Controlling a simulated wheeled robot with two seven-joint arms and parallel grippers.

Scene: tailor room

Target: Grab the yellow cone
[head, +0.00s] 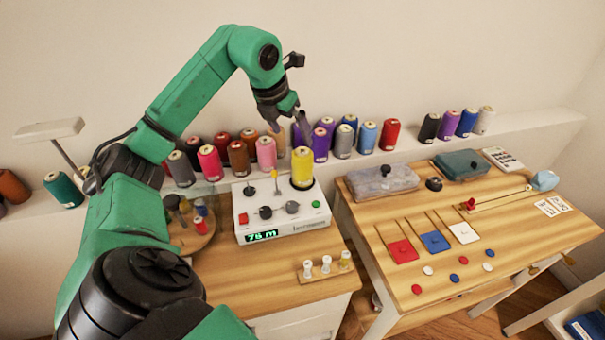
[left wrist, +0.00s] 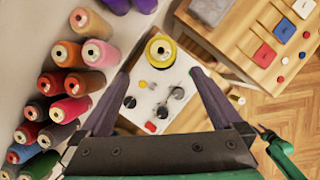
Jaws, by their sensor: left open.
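The yellow cone (head: 302,168) is a spool of yellow thread standing upright on the right rear of a white machine (head: 270,228) with knobs and a green display. In the left wrist view the yellow cone (left wrist: 160,52) is seen from above, between and beyond the fingers. My left gripper (head: 303,117) is open and empty, above the cone and apart from it. In the left wrist view its two fingers (left wrist: 158,92) are spread wide.
Several thread cones, including a pink one (head: 266,153) and a purple one (head: 320,145), line the shelf close behind the machine. Small spools stand on a wooden holder (head: 326,269) in front. A second table (head: 480,215) at right holds boxes and coloured pieces.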

